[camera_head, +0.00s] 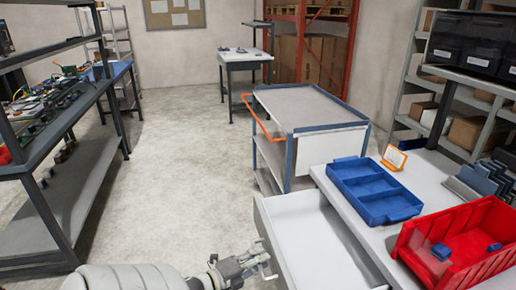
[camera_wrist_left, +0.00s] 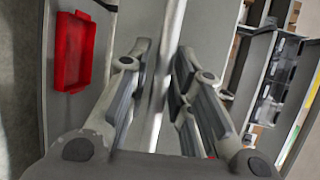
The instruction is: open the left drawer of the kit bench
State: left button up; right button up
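The left drawer (camera_head: 305,238) of the kit bench (camera_head: 437,180) is a white, shallow tray. It stands pulled out from the bench, and its inside looks empty. My left gripper (camera_head: 262,262) is at the drawer's front face, near its lower left in the head view. In the left wrist view the fingers (camera_wrist_left: 163,65) are apart, with a pale narrow bar between them. That bar looks like the drawer's handle or front edge; contact with the fingers is unclear. My right gripper is not in view.
On the bench are a blue divided tray (camera_head: 366,178), a red bin (camera_head: 477,222) with small blue parts and an orange-framed card (camera_head: 395,157). A grey cart (camera_head: 308,106) with an orange handle stands behind the drawer. The floor (camera_head: 180,150) to the left is clear, up to a dark workbench (camera_head: 62,120).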

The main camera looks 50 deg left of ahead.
pick_arm(q)
jog(key=s+r, duration=0.2)
jog(key=s, duration=0.9)
jog(key=shift+s, duration=0.4)
jog(key=shift+r, duration=0.1)
jog(key=s+d+f+n+g+y, duration=0.15)
jog(key=f+n, duration=0.25)
jog(key=f, duration=0.5)
jog(key=s+d+f+n+g, duration=0.3)
jog(key=f, duration=0.7)
jog(key=s+d+f+n+g+y, duration=0.1)
jog(key=s+d+f+n+g, duration=0.2)
jog(key=f, duration=0.6)
jog(key=s+d+f+n+g+h, duration=0.2)
jog(key=s+d+f+n+g, duration=0.4)
jog(key=s+d+f, duration=0.6)
jog(key=d+f+g, duration=0.1)
jog(key=d+f, duration=0.2)
jog(key=shift+d+f, duration=0.4)
jog(key=shift+s+g+h, duration=0.15)
jog(key=shift+g+h, duration=0.1)
